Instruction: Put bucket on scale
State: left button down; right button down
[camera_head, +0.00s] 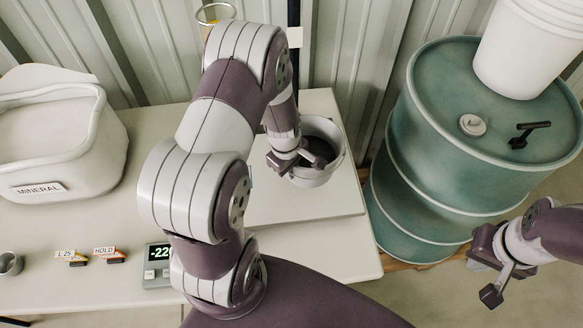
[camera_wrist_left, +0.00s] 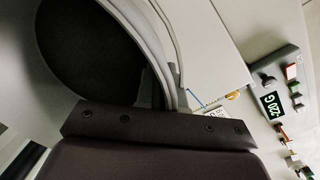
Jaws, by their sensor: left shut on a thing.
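The bucket (camera_head: 312,180) is a small light-grey pail with a dark inside, roughly upright over the pale scale plate (camera_head: 340,208). I cannot tell whether its base touches the plate. My left gripper (camera_head: 303,163) is shut on the bucket's near-left rim. In the left wrist view the bucket rim (camera_wrist_left: 158,48) curves down to the dark jaw. The scale's display (camera_head: 158,252) reads about -220, partly behind my left arm; it also shows in the left wrist view (camera_wrist_left: 271,104). My right gripper (camera_head: 488,277) is open and empty at the lower right, away from the bucket.
A white tub labelled MINERAL (camera_head: 62,150) stands on the left of the table. A metal cup (camera_head: 10,264) and small tags (camera_head: 108,255) lie in front. A green drum (camera_head: 440,125) bearing a white pail (camera_head: 530,50) stands right of the table. The plate's front is clear.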

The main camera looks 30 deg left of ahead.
pick_arm(q)
jog(key=shift+w+a+f, duration=0.35)
jog(key=shift+w, duration=0.2)
jog(key=shift+w+a+f, duration=0.3)
jog(key=shift+w, duration=0.25)
jog(key=shift+w+f, duration=0.15)
jog(key=f, duration=0.1)
jog(key=f+p, duration=0.1)
jog(key=f, duration=0.1)
jog(key=shift+d+f, duration=0.2)
jog(key=shift+f, duration=0.1)
jog(key=shift+a+f, duration=0.15)
jog(key=shift+f, duration=0.15)
jog(key=c, duration=1.7)
grip_release()
jog(key=shift+b, duration=0.3)
jog(key=o, duration=0.4)
jog(key=shift+o, duration=0.2)
